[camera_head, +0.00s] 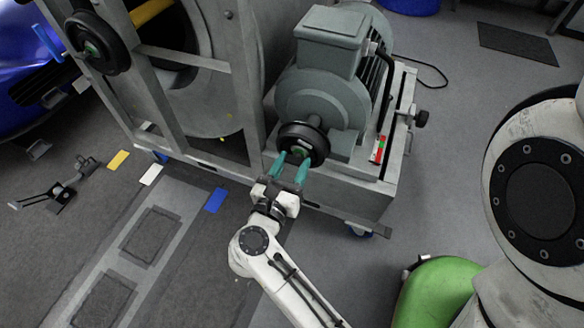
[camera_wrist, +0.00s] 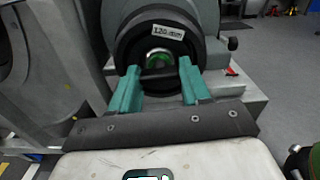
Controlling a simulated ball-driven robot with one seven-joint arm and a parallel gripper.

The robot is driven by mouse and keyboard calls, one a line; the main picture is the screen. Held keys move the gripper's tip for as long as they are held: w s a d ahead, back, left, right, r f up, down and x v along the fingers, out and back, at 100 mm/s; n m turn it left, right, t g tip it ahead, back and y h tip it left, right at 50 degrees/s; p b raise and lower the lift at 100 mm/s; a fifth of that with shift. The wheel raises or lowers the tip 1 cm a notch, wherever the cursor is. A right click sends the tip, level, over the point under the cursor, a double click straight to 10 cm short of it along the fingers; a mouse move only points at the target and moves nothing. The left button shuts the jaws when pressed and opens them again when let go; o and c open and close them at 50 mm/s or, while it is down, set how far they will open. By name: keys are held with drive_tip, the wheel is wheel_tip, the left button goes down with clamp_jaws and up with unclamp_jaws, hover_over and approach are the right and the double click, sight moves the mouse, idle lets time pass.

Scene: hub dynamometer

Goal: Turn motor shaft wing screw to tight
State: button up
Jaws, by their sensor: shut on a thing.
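The grey motor (camera_head: 325,90) stands on the right of the machine, with a black round hub (camera_head: 317,138) on its shaft facing me. In the wrist view the hub (camera_wrist: 128,55) carries a white label reading about "120 mm". The dark wing screw (camera_wrist: 158,76) sits at the hub's middle, below a green centre (camera_wrist: 160,59). My gripper (camera_head: 291,166) reaches up to the hub with its two teal fingers, which also show in the wrist view (camera_wrist: 159,82). The fingers are shut on the wing screw, one on each side. Their tips partly hide the screw and lower hub.
A grey frame (camera_head: 150,85) with a large drum stands to the left, with another black hub (camera_head: 97,43) on it. The machine's base (camera_head: 345,190) has a red and green label and a dark knob (camera_head: 421,118). Blue car bodywork (camera_head: 30,50) is at far left.

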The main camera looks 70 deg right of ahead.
drive_tip(key=shift+f+m, duration=0.1)
drive_tip(key=shift+m, duration=0.4)
drive_tip(key=o, duration=1.1)
drive_tip(key=shift+c, duration=0.2)
drive_tip(key=shift+a, duration=0.1)
drive_tip(key=a+p, duration=0.1)
drive_tip(key=a, duration=0.9)
drive_tip(key=shift+s+a, duration=0.2)
drive_tip(key=shift+a, duration=0.15)
drive_tip(key=shift+w, duration=0.1)
